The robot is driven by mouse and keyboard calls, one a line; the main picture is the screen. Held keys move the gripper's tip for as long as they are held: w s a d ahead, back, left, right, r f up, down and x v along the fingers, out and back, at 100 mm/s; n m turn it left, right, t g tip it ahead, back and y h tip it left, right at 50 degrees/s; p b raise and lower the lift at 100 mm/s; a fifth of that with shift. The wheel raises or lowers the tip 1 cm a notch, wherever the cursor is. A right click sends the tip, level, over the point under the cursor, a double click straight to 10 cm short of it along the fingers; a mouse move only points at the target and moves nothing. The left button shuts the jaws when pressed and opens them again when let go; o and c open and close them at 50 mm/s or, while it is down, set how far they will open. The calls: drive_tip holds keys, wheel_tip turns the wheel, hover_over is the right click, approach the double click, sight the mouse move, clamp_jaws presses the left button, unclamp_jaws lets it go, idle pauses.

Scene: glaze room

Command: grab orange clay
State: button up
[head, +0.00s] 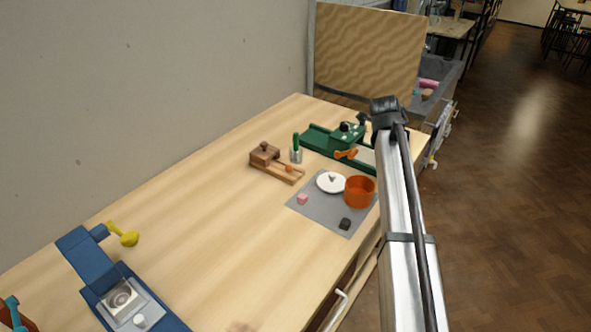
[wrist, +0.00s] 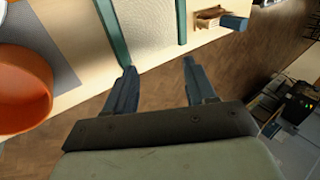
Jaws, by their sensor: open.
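A small orange lump (head: 289,168), which may be the orange clay, sits on the low wooden device (head: 265,155) in the head view. It is too small there to be sure, and I cannot make it out in the wrist view. My gripper (wrist: 160,82) is open and empty in the wrist view, its two blue-grey fingers apart over the table edge and floor. In the head view my arm reaches to the table's right side, and the fingers cannot be made out clearly.
An orange pot (head: 359,192), white lid (head: 331,183), pink cube (head: 302,198) and black cube (head: 345,223) are on a grey mat (head: 320,211). A green machine (head: 318,140) stands behind, a blue machine (head: 88,262) at lower left. The table's middle is clear.

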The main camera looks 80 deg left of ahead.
drive_tip(key=s+a+r+m+g, duration=0.1)
drive_tip(key=s+a+r, duration=0.4)
drive_tip(key=s, duration=0.5)
drive_tip(key=s+a+r+g, duration=0.1)
drive_tip(key=s+a+r, duration=0.1)
drive_tip(key=s+r, duration=0.6)
drive_tip(key=g+h, duration=0.3)
drive_tip(key=h, duration=0.1)
approach(291, 167)
wheel_tip(291, 167, down, 3)
drive_tip(key=shift+w+f+n, duration=0.1)
drive_tip(key=shift+f+n, duration=0.1)
drive_tip(key=shift+n, duration=0.2)
drive_tip(key=shift+f, duration=2.6)
drive_tip(key=shift+c, duration=0.4)
clamp_jaws()
